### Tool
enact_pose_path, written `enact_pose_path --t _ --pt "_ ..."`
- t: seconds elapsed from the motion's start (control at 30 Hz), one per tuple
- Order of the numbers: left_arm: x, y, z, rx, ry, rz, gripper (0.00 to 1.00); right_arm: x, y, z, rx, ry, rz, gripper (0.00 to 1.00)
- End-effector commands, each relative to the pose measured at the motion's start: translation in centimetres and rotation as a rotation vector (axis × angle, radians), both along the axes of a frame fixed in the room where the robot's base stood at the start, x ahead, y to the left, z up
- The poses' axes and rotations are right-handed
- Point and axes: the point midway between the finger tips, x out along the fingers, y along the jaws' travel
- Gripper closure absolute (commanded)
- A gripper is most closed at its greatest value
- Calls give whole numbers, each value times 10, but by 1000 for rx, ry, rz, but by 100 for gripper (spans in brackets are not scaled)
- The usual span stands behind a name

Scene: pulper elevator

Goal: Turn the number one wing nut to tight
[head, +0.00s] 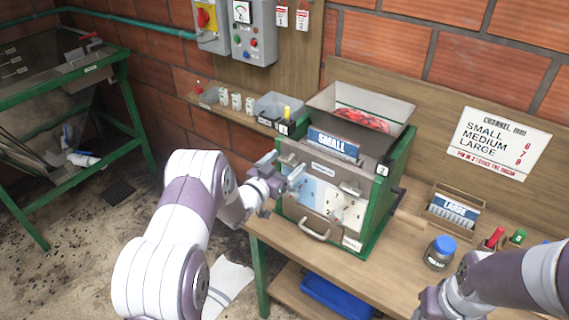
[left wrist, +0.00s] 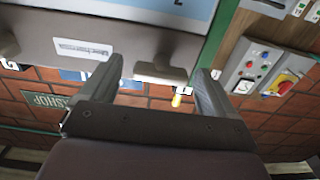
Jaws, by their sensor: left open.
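The pulper (head: 375,205) stands on the bench, with a pale front plate and a "SMALL" sign. A grey wing nut (left wrist: 160,72), beside the small "1" tag (left wrist: 184,90), shows in the left wrist view. My left gripper (head: 281,169) is open at the pulper's upper left front. In the left wrist view its fingers (left wrist: 158,80) stand on either side of this wing nut, with gaps visible. In the head view the gripper largely hides this nut. Another grey wing nut (head: 350,188) is at the plate's right. My right gripper (head: 437,302) is low at right, its fingers unclear.
The red-filled hopper (head: 400,105) tops the pulper. A blue-lidded jar (head: 440,252) and the "LARGE" plate rack (head: 455,210) stand on the bench at right. Control boxes (head: 252,35) and a shelf (head: 215,107) are on the wall behind.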

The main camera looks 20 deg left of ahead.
Motion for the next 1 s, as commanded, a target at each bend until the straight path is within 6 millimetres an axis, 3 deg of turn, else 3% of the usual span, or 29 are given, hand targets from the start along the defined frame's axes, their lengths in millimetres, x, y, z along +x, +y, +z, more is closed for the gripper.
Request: enact_pose_path --t 0.03,0.2,0.63,1.0 --pt "0 0 0 0 0 0 17 0 0 0 0 0 0 49" --pt "0 0 0 0 1 0 67 0 0 0 0 0 0 49" --pt "-1 0 -5 41 -11 0 67 0 0 -10 0 0 0 49" --pt "-1 0 -11 291 -101 0 67 0 0 -60 0 0 0 49"
